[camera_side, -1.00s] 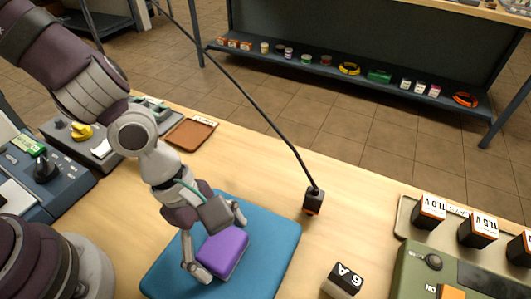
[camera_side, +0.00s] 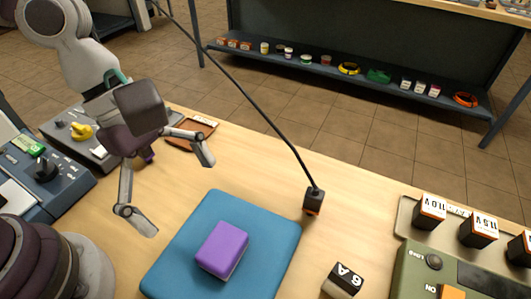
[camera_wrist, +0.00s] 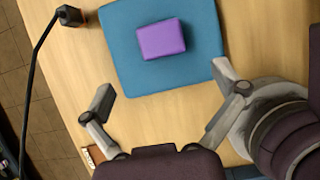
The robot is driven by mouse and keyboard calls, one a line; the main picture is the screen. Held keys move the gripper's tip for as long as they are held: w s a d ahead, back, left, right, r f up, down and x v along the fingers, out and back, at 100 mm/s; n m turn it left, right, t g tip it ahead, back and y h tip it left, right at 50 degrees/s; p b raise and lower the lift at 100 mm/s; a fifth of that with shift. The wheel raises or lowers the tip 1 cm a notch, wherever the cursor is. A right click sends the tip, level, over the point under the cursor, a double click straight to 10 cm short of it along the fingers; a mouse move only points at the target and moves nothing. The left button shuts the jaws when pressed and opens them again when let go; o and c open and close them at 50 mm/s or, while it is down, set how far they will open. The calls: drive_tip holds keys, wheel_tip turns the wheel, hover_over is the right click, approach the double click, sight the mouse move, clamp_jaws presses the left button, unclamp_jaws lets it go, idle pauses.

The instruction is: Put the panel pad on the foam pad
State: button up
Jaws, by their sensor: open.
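The purple panel pad (camera_side: 223,249) lies on the blue foam pad (camera_side: 177,263), near its middle, with blue showing all round it. In the wrist view the purple pad (camera_wrist: 161,39) also rests flat on the blue pad (camera_wrist: 120,67). My gripper (camera_side: 172,192) is open and empty, up and to the left of the foam pad in the side view, apart from both. In the wrist view its two fingers (camera_wrist: 165,95) are spread wide with nothing between them.
A black cable ends in a small black block (camera_side: 314,202) right of the foam pad. A black-and-white block (camera_side: 342,281) marked 6 A and a green device (camera_side: 425,270) stand at the right. A brown tray (camera_side: 190,136) lies behind my gripper. Grey control boxes (camera_side: 45,190) stand at the left.

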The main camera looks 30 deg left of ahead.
drive_tip(key=a+r+m+t+y, duration=0.2)
drive_tip(key=a+r+m, duration=0.1)
drive_tip(key=a+m, duration=0.4)
drive_tip(key=a+r+m+t+y, duration=0.2)
drive_tip(key=a+r+m+t, duration=0.1)
drive_tip(key=a+m, duration=0.5)
drive_tip(key=m, duration=0.3)
drive_tip(key=shift+r+t+y, duration=0.3)
drive_tip(key=shift+r, duration=0.05)
